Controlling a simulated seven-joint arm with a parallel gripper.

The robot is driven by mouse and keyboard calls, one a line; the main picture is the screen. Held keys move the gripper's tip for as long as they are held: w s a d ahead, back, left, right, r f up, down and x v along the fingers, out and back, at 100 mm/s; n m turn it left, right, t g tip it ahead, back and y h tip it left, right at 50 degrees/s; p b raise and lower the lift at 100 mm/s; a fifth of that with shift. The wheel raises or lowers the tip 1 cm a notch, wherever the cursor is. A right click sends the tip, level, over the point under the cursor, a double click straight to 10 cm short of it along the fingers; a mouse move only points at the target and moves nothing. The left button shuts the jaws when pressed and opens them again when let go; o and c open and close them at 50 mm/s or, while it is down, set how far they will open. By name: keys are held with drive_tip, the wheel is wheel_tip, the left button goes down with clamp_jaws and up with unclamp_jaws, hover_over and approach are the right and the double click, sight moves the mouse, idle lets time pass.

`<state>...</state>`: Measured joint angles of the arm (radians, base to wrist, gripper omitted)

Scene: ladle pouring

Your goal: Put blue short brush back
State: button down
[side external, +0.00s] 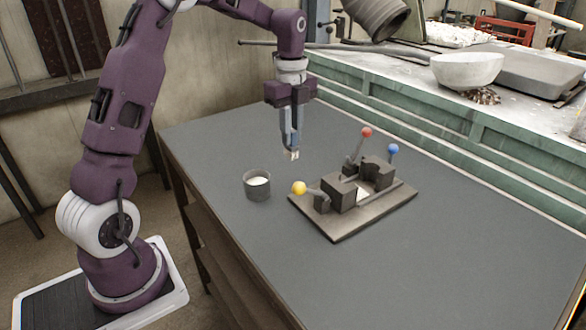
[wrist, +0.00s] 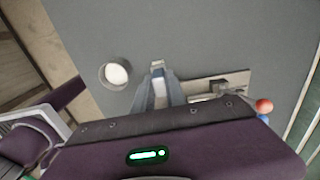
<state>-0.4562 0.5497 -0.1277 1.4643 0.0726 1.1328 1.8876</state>
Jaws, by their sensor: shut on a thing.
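My gripper (side external: 293,154) points down above the table, behind and to the right of the grey cup and left of the dark fixture. Its narrow blue-grey fingers are close together on something too small to make out; it also shows in the wrist view (wrist: 158,64). No clear brush shape shows. The only plainly blue item is a blue ball-topped handle (side external: 393,148) at the back right of the fixture (side external: 345,222), apart from my gripper. In the wrist view a blue ball (wrist: 263,118) is partly hidden behind the red one and my wrist.
A grey cup (side external: 257,194) with white contents stands left of the fixture. The fixture also carries a yellow ball (side external: 299,188) and a red ball (side external: 367,132). The grey table (side external: 450,270) is clear at the front and right. A cluttered bench with a pale bowl (side external: 467,70) stands behind.

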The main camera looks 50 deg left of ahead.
sight(292, 156)
wheel_tip(292, 156, down, 7)
drive_tip(key=shift+r, duration=0.15)
drive_tip(key=c, duration=1.4)
unclamp_jaws()
drive_tip(key=shift+o, duration=0.2)
